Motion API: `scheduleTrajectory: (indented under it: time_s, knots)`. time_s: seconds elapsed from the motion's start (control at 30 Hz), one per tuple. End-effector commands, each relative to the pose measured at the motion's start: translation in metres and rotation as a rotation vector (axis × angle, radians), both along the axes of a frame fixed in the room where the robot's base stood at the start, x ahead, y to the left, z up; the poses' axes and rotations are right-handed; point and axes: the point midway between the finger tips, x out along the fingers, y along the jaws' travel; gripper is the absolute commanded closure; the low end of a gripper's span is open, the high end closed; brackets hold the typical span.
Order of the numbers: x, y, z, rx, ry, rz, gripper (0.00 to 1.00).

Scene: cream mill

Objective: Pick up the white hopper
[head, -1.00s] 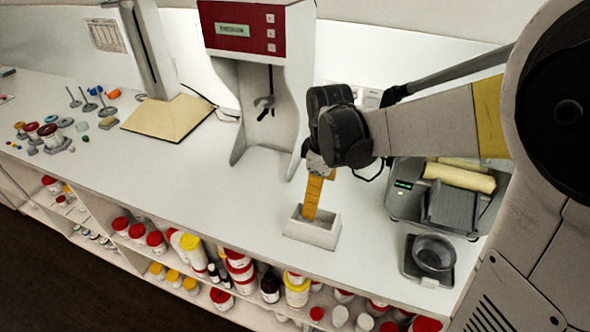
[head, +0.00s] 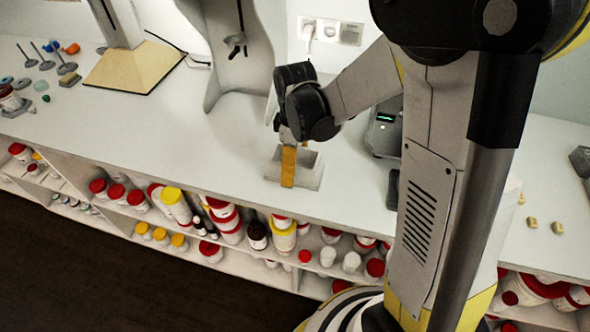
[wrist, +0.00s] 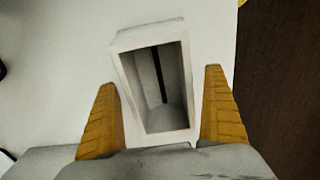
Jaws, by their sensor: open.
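The white hopper (head: 309,179) is an open-topped, box-like container standing on the white counter near its front edge. In the wrist view the hopper (wrist: 148,38) shows its rim and hollow inside, with a dark vertical line on an inner wall. My gripper (head: 288,167) is over the hopper's left part, with one yellow finger in front of its near wall; the other finger is hidden there. In the wrist view my gripper (wrist: 160,82) is open, one finger on each side of the hopper, with a gap visible beside each. Contact cannot be made out.
A tall grey-white stand (head: 240,60) rises behind the hopper. A green-lit device (head: 383,118) is to the right, partly hidden by my arm. Shelves of red- and yellow-lidded jars (head: 283,238) lie below the counter. Counter left of the hopper is clear.

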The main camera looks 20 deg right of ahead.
Motion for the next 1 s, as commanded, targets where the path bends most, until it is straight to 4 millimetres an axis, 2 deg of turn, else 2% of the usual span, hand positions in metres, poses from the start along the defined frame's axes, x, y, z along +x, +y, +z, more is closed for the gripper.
scheduleTrajectory:
  time_s: [0.17,0.2,0.37,0.4,0.77,0.87,1.0]
  knots:
    - [0.0,0.0,-0.001,0.0,0.0,0.0,0.01]
    - [0.0,0.0,-0.001,0.0,0.0,0.0,0.04]
    - [0.0,0.0,0.0,0.0,0.0,0.0,0.53]
    - [0.0,0.0,0.0,0.0,0.0,0.0,0.65]
    - [0.0,0.0,0.004,0.0,0.0,0.0,0.65]
    - [0.0,0.0,0.013,0.0,0.0,0.0,0.65]
    - [0.0,0.0,0.038,0.0,0.0,0.0,0.65]
